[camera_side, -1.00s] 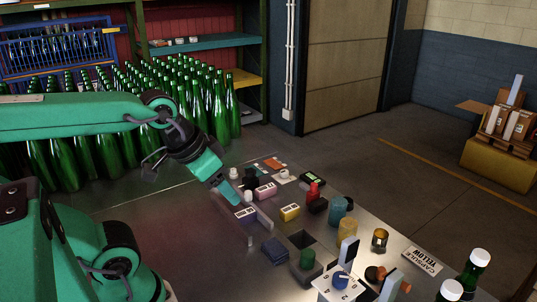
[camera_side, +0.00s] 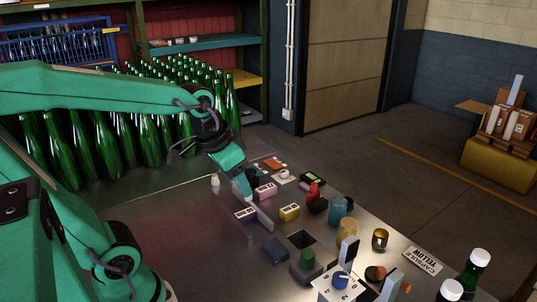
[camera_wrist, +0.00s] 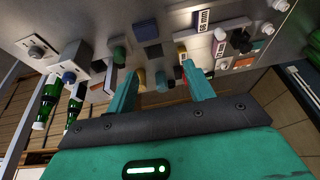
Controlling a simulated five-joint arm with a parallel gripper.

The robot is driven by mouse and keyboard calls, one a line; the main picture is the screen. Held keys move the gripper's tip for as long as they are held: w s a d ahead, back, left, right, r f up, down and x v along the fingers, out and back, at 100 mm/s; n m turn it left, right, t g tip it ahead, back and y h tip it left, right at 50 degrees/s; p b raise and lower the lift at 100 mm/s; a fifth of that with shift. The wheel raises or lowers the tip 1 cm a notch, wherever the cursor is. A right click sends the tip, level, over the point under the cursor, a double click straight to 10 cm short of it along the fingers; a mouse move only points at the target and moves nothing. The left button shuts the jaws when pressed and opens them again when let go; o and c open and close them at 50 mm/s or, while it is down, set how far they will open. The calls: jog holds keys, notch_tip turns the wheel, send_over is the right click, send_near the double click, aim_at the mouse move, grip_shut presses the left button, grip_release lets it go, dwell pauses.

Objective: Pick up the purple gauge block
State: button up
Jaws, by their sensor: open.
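The purple gauge block (camera_side: 246,214) is a small dark bar with a white label, lying on the metal bench in the side view. In the wrist view a labelled block that appears to be it (camera_wrist: 203,22) is near the top edge, beyond the fingertips. My gripper (camera_side: 248,194) is above the bench, next to the pink block and behind the purple one, apart from the purple one as far as I can tell. In the wrist view its two green fingers (camera_wrist: 160,75) are spread with nothing held between them.
A pink block (camera_side: 265,190) and a yellow block (camera_side: 289,212) lie close by. A red-topped item (camera_side: 314,190), a blue block (camera_side: 275,251), a green cylinder (camera_side: 307,259) and a dial box (camera_side: 341,283) stand further along. The bench's left part is clear.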

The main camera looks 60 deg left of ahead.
jog(key=w+a+f+g, duration=0.2)
jog(key=w+a+f, duration=0.4)
jog(key=g, duration=0.2)
send_over(245, 212)
jog(key=f, duration=0.9)
jog(key=shift+w+d, duration=0.1)
jog(key=shift+d, duration=0.25)
jog(key=shift+f, duration=0.15)
jog(key=shift+a+f, duration=0.15)
jog(key=shift+f, duration=1.75)
jog(key=shift+a+f, duration=0.15)
jog(key=shift+f, duration=1.7)
jog(key=c, duration=1.1)
